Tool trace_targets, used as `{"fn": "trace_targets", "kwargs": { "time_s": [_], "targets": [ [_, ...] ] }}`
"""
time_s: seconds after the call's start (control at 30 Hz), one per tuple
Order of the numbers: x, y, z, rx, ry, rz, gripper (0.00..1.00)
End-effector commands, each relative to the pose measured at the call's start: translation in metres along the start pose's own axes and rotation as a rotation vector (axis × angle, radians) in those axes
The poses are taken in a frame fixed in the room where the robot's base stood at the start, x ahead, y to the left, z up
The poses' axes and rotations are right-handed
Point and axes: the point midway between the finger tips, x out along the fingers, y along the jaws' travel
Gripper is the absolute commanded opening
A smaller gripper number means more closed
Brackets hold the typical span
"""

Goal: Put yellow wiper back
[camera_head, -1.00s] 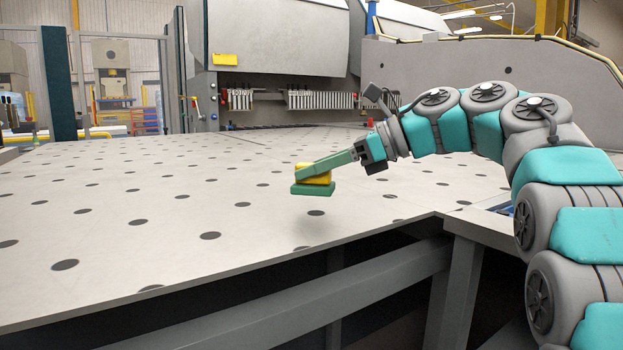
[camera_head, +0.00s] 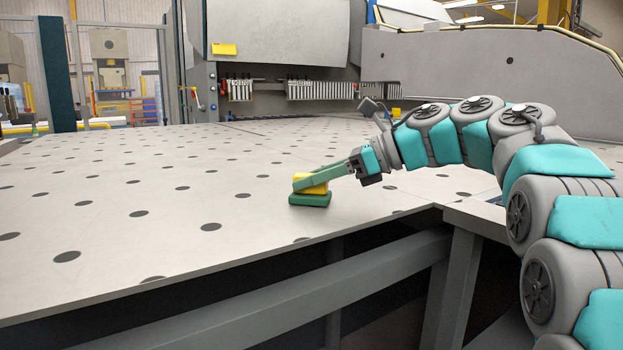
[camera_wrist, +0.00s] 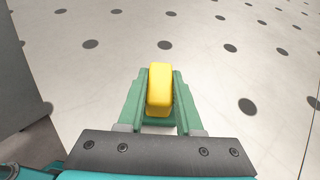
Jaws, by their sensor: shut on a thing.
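The yellow wiper (camera_head: 318,189) has a yellow block on top and a flat green pad (camera_head: 309,200) below. My gripper (camera_head: 310,183) is shut on the yellow block, its green fingers one on each side. The wrist view also shows the yellow block (camera_wrist: 159,90) between the fingertips, with the pad mostly hidden beneath. The pad sits at or very near the surface of the perforated table (camera_head: 130,220), close to its front edge. I cannot tell for sure whether it touches.
The pale table with dark round holes is bare around the wiper. Its front edge and grey frame (camera_head: 290,298) run below. A grey machine housing (camera_head: 490,85) stands at the right, with a row of tools (camera_head: 320,90) at the back. A yellow label (camera_head: 223,49) hangs above.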

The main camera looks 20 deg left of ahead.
Motion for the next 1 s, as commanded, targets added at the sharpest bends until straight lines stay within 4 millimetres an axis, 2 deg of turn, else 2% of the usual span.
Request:
{"fn": "trace_targets", "kwargs": {
  "time_s": [0.13,0.17,0.4,0.77,0.87,1.0],
  "targets": [
    [0.002,0.0,-0.004,0.0,0.0,0.0,0.0],
    [0.001,0.0,-0.002,0.0,0.0,0.0,0.38],
    [0.001,0.0,-0.002,0.0,0.0,0.0,0.64],
    [-0.001,0.0,0.003,0.0,-0.001,0.0,0.64],
    [-0.014,-0.002,-0.001,0.001,-0.002,-0.006,0.64],
    [-0.042,-0.002,-0.002,-0.002,0.0,-0.006,0.64]
  ]
}}
